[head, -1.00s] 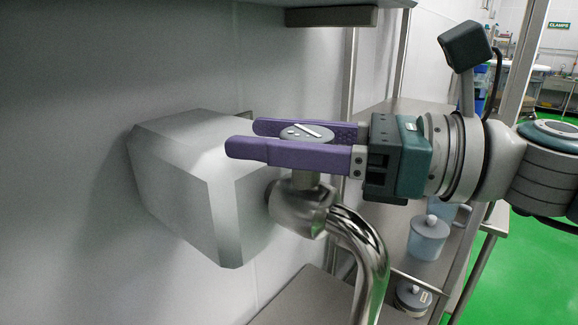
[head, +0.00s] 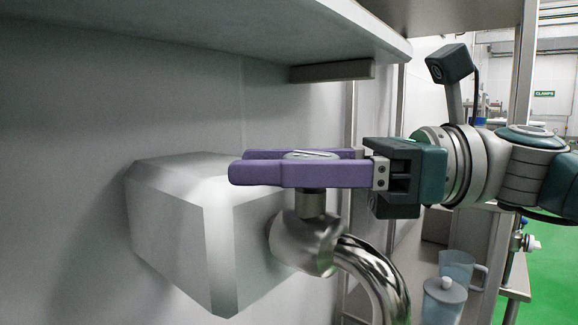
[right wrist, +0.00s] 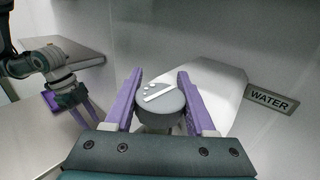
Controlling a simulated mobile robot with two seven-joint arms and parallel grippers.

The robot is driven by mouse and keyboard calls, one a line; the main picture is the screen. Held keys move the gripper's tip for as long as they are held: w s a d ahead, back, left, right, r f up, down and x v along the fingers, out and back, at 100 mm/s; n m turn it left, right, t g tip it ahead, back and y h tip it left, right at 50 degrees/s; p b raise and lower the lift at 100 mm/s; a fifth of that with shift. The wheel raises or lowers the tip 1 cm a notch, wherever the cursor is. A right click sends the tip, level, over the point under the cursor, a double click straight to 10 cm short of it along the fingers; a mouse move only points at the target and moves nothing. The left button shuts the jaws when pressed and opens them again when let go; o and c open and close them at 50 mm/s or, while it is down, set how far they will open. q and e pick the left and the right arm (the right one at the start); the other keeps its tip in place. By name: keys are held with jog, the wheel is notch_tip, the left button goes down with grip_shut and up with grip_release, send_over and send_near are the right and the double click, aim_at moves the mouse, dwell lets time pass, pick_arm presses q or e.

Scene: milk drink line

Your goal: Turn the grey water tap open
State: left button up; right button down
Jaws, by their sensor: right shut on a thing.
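The grey water tap (head: 304,243) comes out of a pale box on the wall. Its round grey knob (right wrist: 160,101) sits on a short upright stem and has a white bar and dots on top. My right gripper (head: 298,170) reaches in level from the right and is shut on the knob, one purple finger on each side. In the head view the near finger hides most of the knob. My left gripper (right wrist: 75,110) shows small at the left of the right wrist view, away from the tap; its finger gap is unclear.
The pale box (head: 200,230) stands behind the tap. A sign reading WATER (right wrist: 271,100) is on the wall. A grey shelf (head: 250,28) hangs above, and a curved steel pipe (head: 377,275) runs down. A lidded jar (head: 444,297) stands lower right.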

jog(key=shift+c, duration=1.1)
grip_release()
jog(key=shift+a, duration=0.1)
jog(key=d+b, duration=0.1)
jog(key=d, duration=0.9)
jog(key=shift+w, duration=0.2)
